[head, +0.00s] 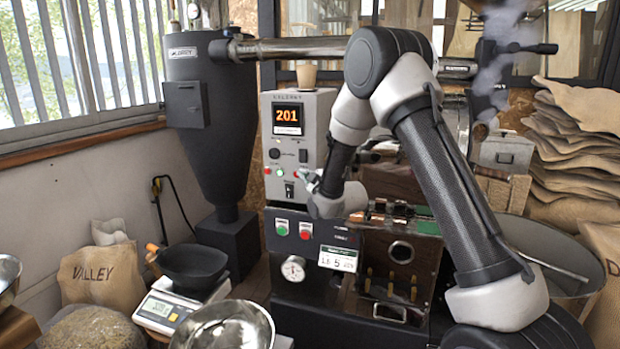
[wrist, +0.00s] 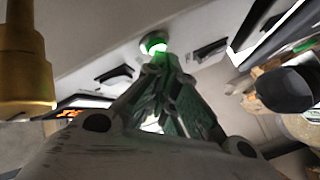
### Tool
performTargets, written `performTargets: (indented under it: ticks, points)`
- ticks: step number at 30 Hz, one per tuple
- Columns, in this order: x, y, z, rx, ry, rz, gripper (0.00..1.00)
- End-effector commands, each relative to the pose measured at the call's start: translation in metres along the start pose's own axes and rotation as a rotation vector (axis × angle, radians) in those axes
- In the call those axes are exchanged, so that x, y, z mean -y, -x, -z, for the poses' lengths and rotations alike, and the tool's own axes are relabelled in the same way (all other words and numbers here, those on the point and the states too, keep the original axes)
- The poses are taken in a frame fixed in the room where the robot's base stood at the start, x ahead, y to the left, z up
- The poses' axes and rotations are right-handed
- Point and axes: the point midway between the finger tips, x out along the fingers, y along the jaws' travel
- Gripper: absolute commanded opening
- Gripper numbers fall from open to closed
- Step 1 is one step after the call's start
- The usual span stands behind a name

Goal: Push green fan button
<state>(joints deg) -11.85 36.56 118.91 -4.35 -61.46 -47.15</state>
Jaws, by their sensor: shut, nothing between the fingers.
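A grey control panel (head: 318,125) with an orange 201 display stands behind the dark roaster front. Small red and green buttons sit low on it, by my gripper (head: 306,177). In the wrist view, a round green button (wrist: 153,42) glows on a pale panel face. The shut, empty fingertips of my gripper (wrist: 160,62) are right at its lower edge. I cannot tell whether they touch it or whether it is pressed. Another green button (head: 282,228) and a red button (head: 305,231) sit on the dark lower front. Button labels are too small to read.
A paper cup (head: 306,76) stands on top of the panel. A scale (head: 172,306) with a dark bowl, a metal bowl (head: 225,325) and a VALLEY sack (head: 98,275) are at lower left. A black switch (head: 289,191) lies close to my gripper.

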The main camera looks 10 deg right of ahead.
Motion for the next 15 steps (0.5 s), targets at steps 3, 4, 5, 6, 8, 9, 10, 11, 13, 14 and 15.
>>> performTargets:
  ticks: [3, 4, 5, 6, 8, 9, 10, 11, 13, 14, 15]
  points:
    - [0.0033, 0.0043, 0.0030, 0.000, 0.000, 0.001, 0.00]
    - [0.0043, 0.0055, 0.0038, 0.000, 0.000, 0.002, 0.00]
    - [0.0052, 0.0067, 0.0046, 0.000, 0.000, 0.002, 0.00]
    - [0.0061, 0.0079, 0.0056, 0.000, 0.000, 0.002, 0.00]
    - [0.0069, 0.0092, 0.0066, 0.000, 0.000, 0.001, 0.00]
    - [0.0071, 0.0096, 0.0068, 0.000, 0.000, 0.001, 0.00]
    - [0.0071, 0.0097, 0.0069, 0.000, 0.000, 0.001, 0.00]
    - [0.0071, 0.0097, 0.0069, 0.000, 0.000, 0.000, 0.00]
    - [0.0070, 0.0097, 0.0068, 0.000, 0.000, 0.000, 0.00]
    - [0.0070, 0.0097, 0.0068, 0.000, 0.000, 0.000, 0.00]
    - [0.0069, 0.0097, 0.0068, 0.000, 0.000, 0.000, 0.00]
